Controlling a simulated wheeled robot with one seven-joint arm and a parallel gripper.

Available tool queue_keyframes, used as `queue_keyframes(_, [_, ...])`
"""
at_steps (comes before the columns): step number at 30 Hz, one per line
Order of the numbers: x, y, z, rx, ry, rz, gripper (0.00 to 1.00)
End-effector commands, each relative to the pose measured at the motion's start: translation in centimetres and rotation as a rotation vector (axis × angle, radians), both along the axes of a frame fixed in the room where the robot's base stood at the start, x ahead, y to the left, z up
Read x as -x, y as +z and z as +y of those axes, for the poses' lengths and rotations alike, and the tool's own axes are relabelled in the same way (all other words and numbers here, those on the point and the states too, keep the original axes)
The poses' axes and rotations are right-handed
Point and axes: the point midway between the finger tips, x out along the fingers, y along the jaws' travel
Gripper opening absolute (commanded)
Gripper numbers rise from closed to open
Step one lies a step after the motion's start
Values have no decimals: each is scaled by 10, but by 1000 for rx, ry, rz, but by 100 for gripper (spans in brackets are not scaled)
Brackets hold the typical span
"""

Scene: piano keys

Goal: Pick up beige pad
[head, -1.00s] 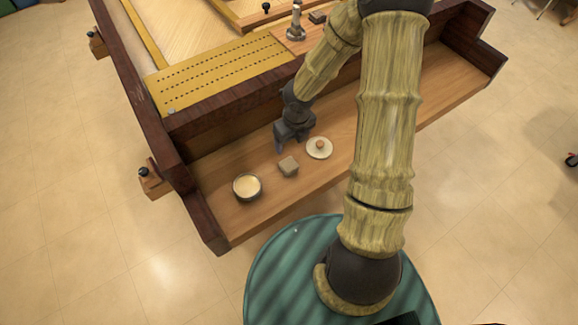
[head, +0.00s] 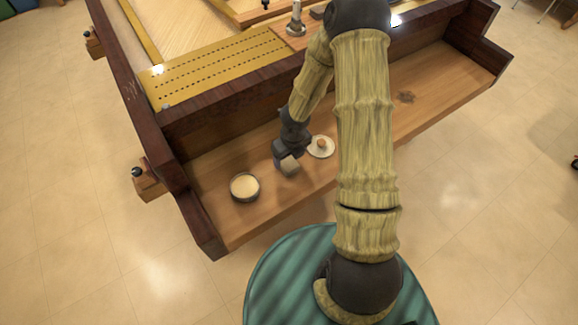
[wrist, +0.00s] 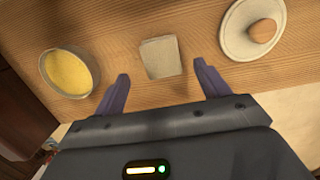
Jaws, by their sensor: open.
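The beige pad (head: 290,168) is a small square block on the wooden shelf, between a bowl and a round lid. In the wrist view the pad (wrist: 161,57) lies just beyond my fingertips, roughly centred between them, with bare wood around it. My gripper (head: 284,162) is low over the shelf at the pad's far side, and its jaws hide part of the pad in the head view. In the wrist view my gripper (wrist: 160,82) is open and its two fingers are well apart, with nothing held.
The bowl (head: 244,187) with pale yellow contents stands left of the pad. The pale round lid (head: 320,152) with a brown knob lies to its right. A dark raised wall (head: 200,108) runs behind the shelf (head: 235,225). The shelf's right part is mostly clear.

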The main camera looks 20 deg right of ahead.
Motion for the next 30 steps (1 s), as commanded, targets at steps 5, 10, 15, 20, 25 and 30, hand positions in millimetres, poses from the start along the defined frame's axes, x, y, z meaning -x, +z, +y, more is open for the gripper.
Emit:
queue_keyframes(5, [-1, -12, 0, -1, 0, 1, 75])
queue_keyframes(10, [-4, -40, -1, 0, 0, 2, 75])
queue_keyframes(15, [-7, -53, 0, 0, 1, -1, 75])
queue_keyframes(20, [-7, -51, 0, 0, 0, -1, 75])
queue_keyframes(25, [-7, -51, 0, 0, 0, -1, 75])
queue_keyframes(30, [-7, -51, 0, 0, 0, 0, 75])
